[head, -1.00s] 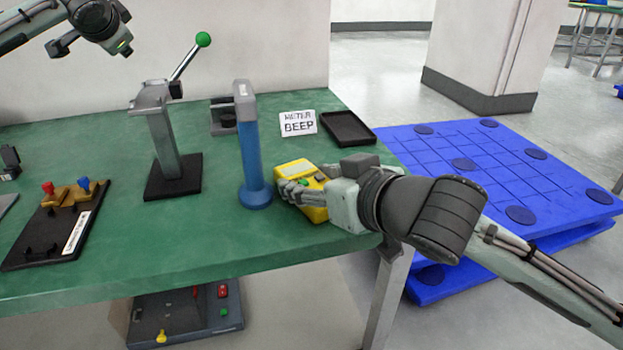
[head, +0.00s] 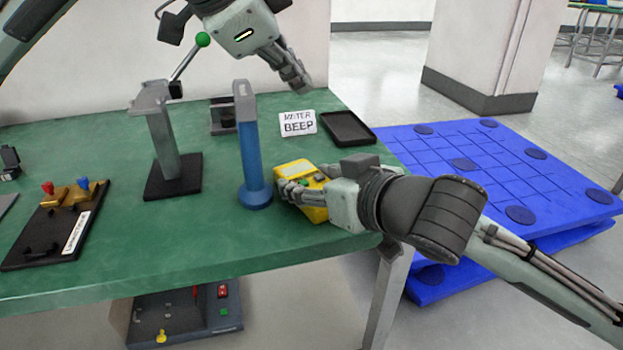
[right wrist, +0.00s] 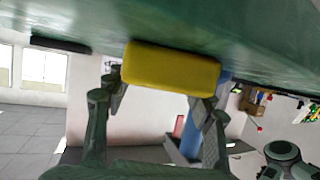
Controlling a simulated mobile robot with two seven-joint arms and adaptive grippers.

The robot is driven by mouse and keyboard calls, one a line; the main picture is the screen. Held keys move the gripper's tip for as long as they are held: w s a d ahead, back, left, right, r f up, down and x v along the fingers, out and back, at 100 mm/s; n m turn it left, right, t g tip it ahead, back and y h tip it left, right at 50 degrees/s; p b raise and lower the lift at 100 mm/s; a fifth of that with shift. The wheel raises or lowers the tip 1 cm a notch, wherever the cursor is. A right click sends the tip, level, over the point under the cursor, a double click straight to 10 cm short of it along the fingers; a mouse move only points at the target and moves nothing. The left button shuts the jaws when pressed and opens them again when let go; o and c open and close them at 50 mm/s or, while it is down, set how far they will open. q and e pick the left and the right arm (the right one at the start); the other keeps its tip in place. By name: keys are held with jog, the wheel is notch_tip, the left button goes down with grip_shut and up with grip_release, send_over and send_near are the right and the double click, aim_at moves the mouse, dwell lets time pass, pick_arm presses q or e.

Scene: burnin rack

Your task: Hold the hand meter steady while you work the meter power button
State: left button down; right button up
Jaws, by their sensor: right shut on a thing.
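The yellow hand meter (head: 298,172) lies on the green bench near its right front edge. My right gripper (head: 300,190) is shut on it, with the fingers across its near part. In the right wrist view the meter's yellow end (right wrist: 170,68) sits between my two fingers against the green bench top. A green patch shows on the meter's face, but I cannot make out the power button; my fingers cover part of the face. My left gripper (head: 303,86) is in the air above the bench's back right, above the meter and apart from it. Its fingers look close together.
A blue post (head: 252,150) stands just left of the meter. A "METER BEEP" card (head: 298,123) and a black tray (head: 348,129) lie behind it. A lever press (head: 165,145) with a green knob stands further left. A blue pallet (head: 490,170) is on the floor at right.

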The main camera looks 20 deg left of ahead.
pick_arm(q)
jog(key=s+d+f+g, duration=0.1)
jog(key=s+d+f, duration=0.1)
jog(key=s+f, duration=0.1)
send_near(313, 184)
jog(key=shift+w+r+x, duration=0.1)
jog(key=shift+w+x, duration=0.05)
jog(key=shift+x, duration=1.2)
jog(key=shift+w+r+x, duration=0.15)
jog(key=shift+x, duration=1.2)
jog(key=shift+d+f, duration=0.1)
jog(key=shift+f, duration=0.05)
jog(key=shift+f, duration=0.35)
jog(key=shift+r, duration=0.45)
